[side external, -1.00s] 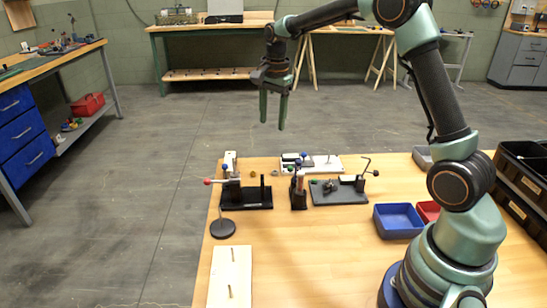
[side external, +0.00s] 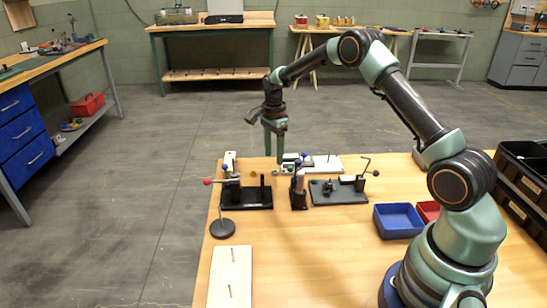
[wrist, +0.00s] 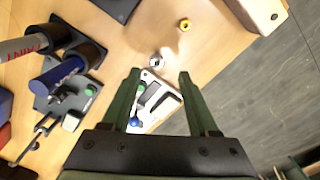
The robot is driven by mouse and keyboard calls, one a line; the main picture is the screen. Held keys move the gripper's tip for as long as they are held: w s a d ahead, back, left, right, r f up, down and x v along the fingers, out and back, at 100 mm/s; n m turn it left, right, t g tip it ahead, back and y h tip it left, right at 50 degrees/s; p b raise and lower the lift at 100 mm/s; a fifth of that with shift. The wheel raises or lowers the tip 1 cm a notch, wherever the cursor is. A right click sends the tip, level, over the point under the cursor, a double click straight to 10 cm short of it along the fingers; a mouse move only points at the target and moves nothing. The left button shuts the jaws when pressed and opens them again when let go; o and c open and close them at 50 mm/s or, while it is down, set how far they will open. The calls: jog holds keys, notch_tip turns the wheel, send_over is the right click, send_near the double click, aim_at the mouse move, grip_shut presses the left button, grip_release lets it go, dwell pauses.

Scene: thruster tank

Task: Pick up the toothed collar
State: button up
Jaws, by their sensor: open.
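My gripper (side external: 274,158) points down, open, over the far edge of the bench, behind the row of fixtures. In the wrist view its two fingers (wrist: 160,72) are apart with nothing held between them. A small silver ring with a dark hole (wrist: 156,60) lies on the wood just past the gap between the fingertips. A small brass-coloured ring (wrist: 184,24) lies farther up in that view. Teeth are too small to make out on either, so I cannot tell for sure which is the toothed collar. In the side view the brass ring (side external: 253,174) is left of my gripper.
A white plate with clamp parts (side external: 328,161) is close to my gripper. A black fixture (side external: 258,198) with a red-knobbed lever and a grey plate (side external: 340,192) stand nearer. A blue bin (side external: 398,221) is at right. The wood by the brass ring is clear.

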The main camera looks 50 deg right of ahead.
aim_at(275, 174)
jog(key=f, duration=0.5)
jog(key=shift+s, duration=0.25)
grip_shut()
jog(key=shift+r, duration=0.1)
notch_tip(275, 174, up, 20)
dwell(0.4)
